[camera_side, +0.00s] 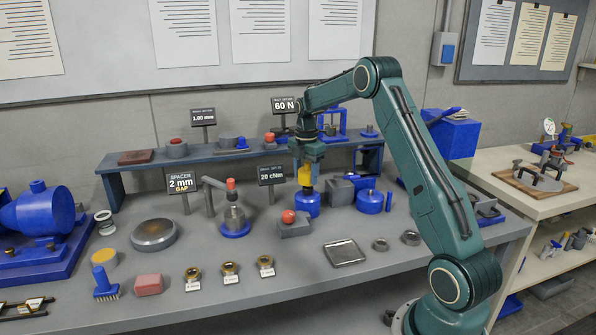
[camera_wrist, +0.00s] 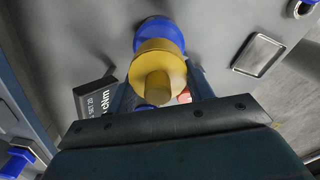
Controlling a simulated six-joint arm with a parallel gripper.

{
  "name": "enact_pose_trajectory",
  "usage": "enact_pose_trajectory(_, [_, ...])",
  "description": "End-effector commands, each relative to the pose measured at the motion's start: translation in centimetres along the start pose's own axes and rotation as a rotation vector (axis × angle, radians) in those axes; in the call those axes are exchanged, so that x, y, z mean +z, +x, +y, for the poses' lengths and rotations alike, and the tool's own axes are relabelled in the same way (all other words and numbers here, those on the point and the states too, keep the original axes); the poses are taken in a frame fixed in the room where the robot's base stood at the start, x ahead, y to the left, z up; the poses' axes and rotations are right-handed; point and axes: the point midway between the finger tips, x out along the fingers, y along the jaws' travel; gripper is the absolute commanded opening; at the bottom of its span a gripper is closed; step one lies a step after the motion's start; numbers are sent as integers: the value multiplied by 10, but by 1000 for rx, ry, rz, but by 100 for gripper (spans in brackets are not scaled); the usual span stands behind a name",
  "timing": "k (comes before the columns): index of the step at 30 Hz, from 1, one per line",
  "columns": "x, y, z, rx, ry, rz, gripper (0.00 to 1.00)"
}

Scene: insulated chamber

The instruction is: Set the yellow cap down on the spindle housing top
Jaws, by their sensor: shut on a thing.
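The yellow cap (camera_side: 305,176) is in my gripper (camera_side: 307,163), which points down over the bench. In the wrist view the cap (camera_wrist: 158,66) shows a round flange and a stub facing the camera, between the fingers of my gripper (camera_wrist: 160,92). A blue cylindrical housing (camera_side: 307,205), which looks like the spindle housing, stands upright right below the cap. It shows partly behind the cap in the wrist view (camera_wrist: 160,31). The cap hides the housing's top, so I cannot tell whether they touch.
A second blue cylinder (camera_side: 370,202) stands to the right. A grey block with a red knob (camera_side: 293,224) is in front. The "20 cNm" sign (camera_side: 272,174) stands close on the left, and a raised shelf (camera_side: 240,160) runs behind. A metal tray (camera_side: 344,253) lies front right.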

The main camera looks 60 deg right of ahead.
Motion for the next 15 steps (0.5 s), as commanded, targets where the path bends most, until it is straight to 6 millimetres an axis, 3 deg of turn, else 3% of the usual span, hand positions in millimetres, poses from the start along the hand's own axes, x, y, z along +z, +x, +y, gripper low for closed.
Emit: enact_pose_trajectory(15, [0, 42, 0, -1, 0, 0, 30])
